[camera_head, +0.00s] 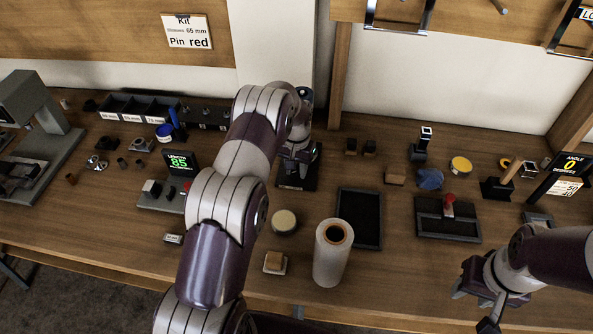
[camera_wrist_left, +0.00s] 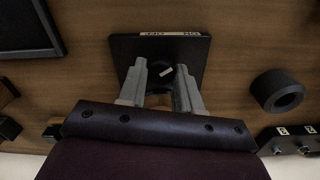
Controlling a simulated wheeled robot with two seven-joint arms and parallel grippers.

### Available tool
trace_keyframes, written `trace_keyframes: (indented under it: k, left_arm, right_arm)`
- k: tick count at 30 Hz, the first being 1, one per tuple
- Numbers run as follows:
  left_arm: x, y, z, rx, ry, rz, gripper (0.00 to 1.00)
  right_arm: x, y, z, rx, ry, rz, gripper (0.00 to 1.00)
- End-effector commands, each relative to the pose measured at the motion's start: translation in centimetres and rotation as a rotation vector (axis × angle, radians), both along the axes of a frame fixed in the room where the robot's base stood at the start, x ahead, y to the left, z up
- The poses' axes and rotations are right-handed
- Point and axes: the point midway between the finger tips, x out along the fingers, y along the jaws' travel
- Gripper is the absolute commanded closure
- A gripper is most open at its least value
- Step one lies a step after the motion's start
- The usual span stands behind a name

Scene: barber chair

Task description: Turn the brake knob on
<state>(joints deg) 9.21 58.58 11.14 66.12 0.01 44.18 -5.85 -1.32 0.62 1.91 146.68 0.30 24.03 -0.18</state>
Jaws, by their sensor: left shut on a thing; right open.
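The brake knob (camera_wrist_left: 161,72) is a dark round knob with a short white mark, on a square black plate (camera_wrist_left: 122,55). A pale strip on the plate's edge reads upside down, seemingly OFF at left and ON at right. The white mark is slanted, its right end higher. My left gripper (camera_wrist_left: 162,83) is shut on the knob, one grey finger on each side. In the head view the black plate (camera_head: 309,182) shows beneath my left gripper (camera_head: 295,166), which hides the knob. My right gripper (camera_head: 484,307) is open and empty at the lower right, beyond the bench's front edge.
A white roll (camera_head: 332,262), a black tray (camera_head: 360,219) and a round tin (camera_head: 284,221) stand in front of the plate. A display reading 85 (camera_head: 181,163) is to the left. A black ring (camera_wrist_left: 277,91) lies beside the plate in the wrist view.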

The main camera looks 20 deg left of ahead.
Motion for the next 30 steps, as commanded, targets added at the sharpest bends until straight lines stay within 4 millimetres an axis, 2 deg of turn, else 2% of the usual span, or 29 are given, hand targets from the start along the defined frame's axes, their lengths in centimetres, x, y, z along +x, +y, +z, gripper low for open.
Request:
trace_keyframes:
  k: [15, 30]
  left_arm:
    - [0.1, 0.0, 0.0, 0.001, -0.002, -0.43, 0.97]
    - [0.1, 0.0, 0.1, 0.001, -0.003, -0.6, 0.97]
  right_arm:
    - [0.0, 0.0, -1.5, 0.0, 0.0, 0.0, 0.57]
    - [0.0, 0.0, -1.9, 0.0, 0.0, 0.0, 0.57]
